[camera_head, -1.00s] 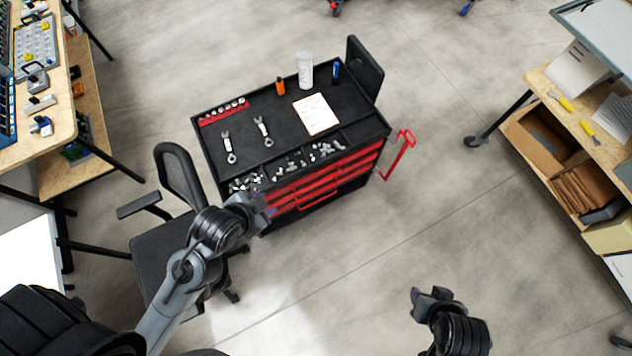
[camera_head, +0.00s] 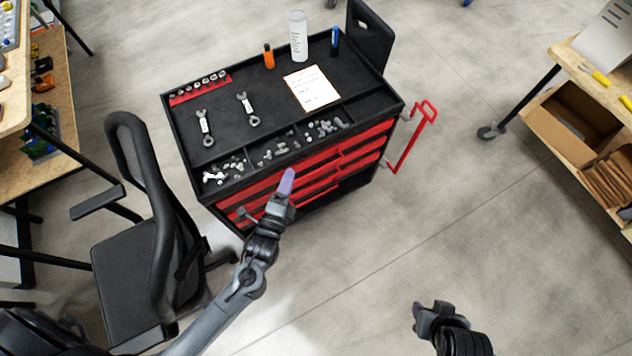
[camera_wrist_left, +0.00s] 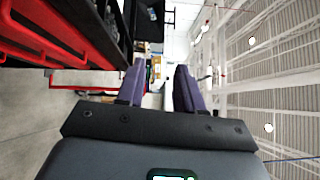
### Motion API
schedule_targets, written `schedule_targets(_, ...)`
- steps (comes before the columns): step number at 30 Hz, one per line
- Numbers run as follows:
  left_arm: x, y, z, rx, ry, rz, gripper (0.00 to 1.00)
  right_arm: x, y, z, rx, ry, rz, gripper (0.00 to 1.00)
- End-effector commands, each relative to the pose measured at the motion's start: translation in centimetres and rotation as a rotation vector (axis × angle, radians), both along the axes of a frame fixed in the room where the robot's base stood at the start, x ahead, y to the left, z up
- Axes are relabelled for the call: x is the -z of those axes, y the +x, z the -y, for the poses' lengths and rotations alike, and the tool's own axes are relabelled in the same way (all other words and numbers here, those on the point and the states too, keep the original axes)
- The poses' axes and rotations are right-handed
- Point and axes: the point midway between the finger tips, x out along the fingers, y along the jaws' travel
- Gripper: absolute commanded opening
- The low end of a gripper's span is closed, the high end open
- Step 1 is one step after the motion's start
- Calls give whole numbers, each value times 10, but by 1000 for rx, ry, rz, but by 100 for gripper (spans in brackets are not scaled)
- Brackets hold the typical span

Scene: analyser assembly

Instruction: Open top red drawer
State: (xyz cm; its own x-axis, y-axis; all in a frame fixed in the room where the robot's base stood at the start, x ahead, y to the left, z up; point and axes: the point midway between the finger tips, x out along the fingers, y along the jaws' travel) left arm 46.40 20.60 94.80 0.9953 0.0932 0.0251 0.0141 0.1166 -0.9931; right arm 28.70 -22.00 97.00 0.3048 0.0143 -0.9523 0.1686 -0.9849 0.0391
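The red-fronted drawers belong to a black tool cart; the top red drawer (camera_head: 362,139) runs just under the cart's front rim and looks closed. My left gripper (camera_head: 287,183) is at the cart's front, left of the middle, and covers part of the drawer fronts. In the left wrist view its two purple fingers (camera_wrist_left: 160,75) are apart with nothing between them. Red drawer fronts (camera_wrist_left: 40,38) and a red handle lie to the left of the fingers there. I cannot tell whether the gripper touches the cart. My right gripper (camera_head: 428,315) is low over the floor, away from the cart; its opening is unclear.
The cart top (camera_head: 225,135) holds wrenches, sockets, small metal parts, a paper sheet, a white bottle (camera_head: 298,36) and orange and blue items. A black chair (camera_head: 135,265) stands left of the cart, close to my left arm. A red side handle (camera_head: 412,138) sticks out right.

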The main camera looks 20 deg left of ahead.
Motion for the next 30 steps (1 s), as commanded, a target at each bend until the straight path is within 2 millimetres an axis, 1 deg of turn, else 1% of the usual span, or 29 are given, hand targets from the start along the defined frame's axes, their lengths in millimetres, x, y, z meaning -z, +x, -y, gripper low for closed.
schedule_targets(1,40,3,3,-3,19,18,36,39,0,0,0,0,0,43)
schedule_targets(5,91,9,9,-9,45,52,36,86,0,-1,1,3,1,43)
schedule_targets(6,107,11,11,-10,47,59,36,100,0,-1,2,4,0,43)
schedule_targets(8,131,15,14,-11,47,61,36,122,0,-1,3,5,1,43)
schedule_targets(9,147,18,16,-11,46,59,36,135,0,-1,3,6,1,43)
schedule_targets(12,179,25,22,-6,44,60,36,167,0,-2,5,8,0,43)
schedule_targets(13,186,27,24,-3,43,62,36,175,0,-2,5,9,0,43)
schedule_targets(15,200,32,27,-1,39,71,36,193,0,-2,6,10,-1,43)
schedule_targets(18,212,39,29,1,34,86,36,212,0,-3,7,11,-1,43)
schedule_targets(21,219,43,30,0,32,96,36,225,0,-3,6,10,-1,43)
schedule_targets(26,223,49,30,-1,31,106,36,233,0,-3,6,11,0,43)
schedule_targets(30,221,60,29,-1,30,107,36,237,0,-2,5,8,1,43)
